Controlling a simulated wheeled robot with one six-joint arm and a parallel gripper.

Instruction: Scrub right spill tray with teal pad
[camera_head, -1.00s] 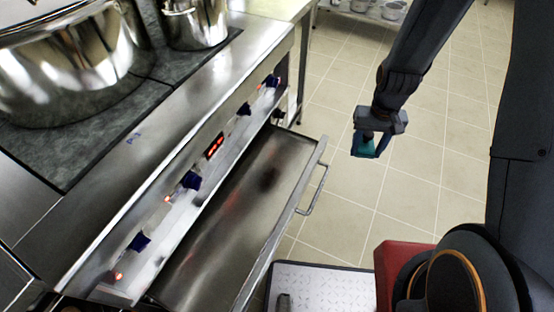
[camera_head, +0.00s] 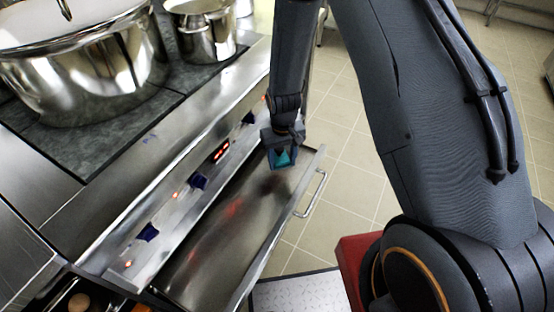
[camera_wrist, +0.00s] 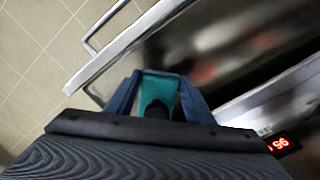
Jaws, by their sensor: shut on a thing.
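My gripper (camera_head: 281,158) is shut on the teal pad (camera_head: 283,159). It holds the pad over the far end of the open spill tray (camera_head: 213,252). In the wrist view the teal pad (camera_wrist: 158,92) sits between the two blue fingers, with the tray (camera_wrist: 215,45) beyond it. The tray is a long pulled-out steel drawer with a handle (camera_head: 313,195) on its right side. Dark and reddish smudges show on its floor, the dark one near the pad. I cannot tell whether the pad touches the tray floor.
The stove front with blue knobs (camera_head: 198,182) and a red display (camera_head: 221,151) runs along the tray's left side. A big steel pot (camera_head: 85,75) and a smaller pot (camera_head: 205,30) stand on the cooktop. Tiled floor (camera_head: 345,150) lies clear to the right.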

